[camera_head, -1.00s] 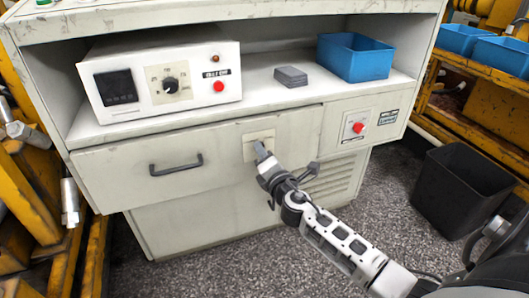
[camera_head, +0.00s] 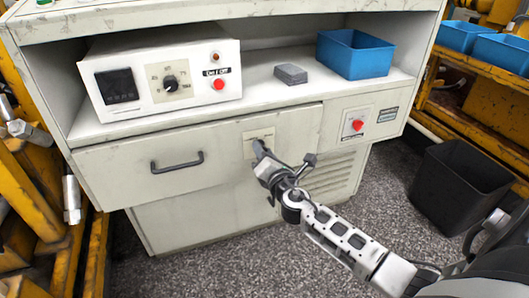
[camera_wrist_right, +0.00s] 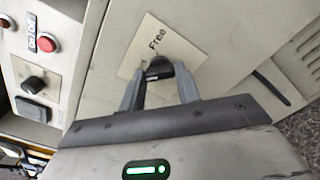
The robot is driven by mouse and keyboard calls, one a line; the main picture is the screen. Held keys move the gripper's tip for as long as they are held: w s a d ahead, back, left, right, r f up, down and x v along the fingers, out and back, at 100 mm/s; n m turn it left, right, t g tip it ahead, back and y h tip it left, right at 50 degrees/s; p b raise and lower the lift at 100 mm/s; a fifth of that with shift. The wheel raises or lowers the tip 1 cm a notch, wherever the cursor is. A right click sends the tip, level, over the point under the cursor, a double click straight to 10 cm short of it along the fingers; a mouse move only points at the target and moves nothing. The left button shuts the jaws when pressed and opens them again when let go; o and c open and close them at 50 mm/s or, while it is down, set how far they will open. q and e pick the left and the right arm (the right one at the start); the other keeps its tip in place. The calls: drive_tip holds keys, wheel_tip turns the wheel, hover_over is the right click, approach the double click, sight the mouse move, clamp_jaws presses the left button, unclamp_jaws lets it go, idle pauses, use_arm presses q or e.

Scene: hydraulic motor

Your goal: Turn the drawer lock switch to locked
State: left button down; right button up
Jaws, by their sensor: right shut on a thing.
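The drawer (camera_head: 110,162) is closed in the front of the cream cabinet, with a dark bar handle (camera_head: 177,163). The lock switch's pale plate (camera_head: 250,136) is at the drawer's right part. In the right wrist view the plate (camera_wrist_right: 177,40) reads "Free", and the dark switch knob (camera_wrist_right: 159,66) sits between my fingertips. My right gripper (camera_head: 259,149) is shut on this knob; it also shows in the wrist view (camera_wrist_right: 160,76). The knob's exact angle is partly hidden by the fingers. My left gripper is out of view.
A control box (camera_head: 200,100) with a dial and red button stands on the shelf, left of a grey block (camera_head: 291,74) and a blue bin (camera_head: 355,56). A red button panel (camera_head: 355,125) is right of the drawer. A black bin (camera_head: 462,190) stands on the floor.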

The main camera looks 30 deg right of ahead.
drive_tip(key=o, duration=1)
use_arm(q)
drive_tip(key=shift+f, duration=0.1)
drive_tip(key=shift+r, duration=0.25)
use_arm(e)
drive_tip(key=v, duration=1.6)
drive_tip(key=shift+d, duration=0.1)
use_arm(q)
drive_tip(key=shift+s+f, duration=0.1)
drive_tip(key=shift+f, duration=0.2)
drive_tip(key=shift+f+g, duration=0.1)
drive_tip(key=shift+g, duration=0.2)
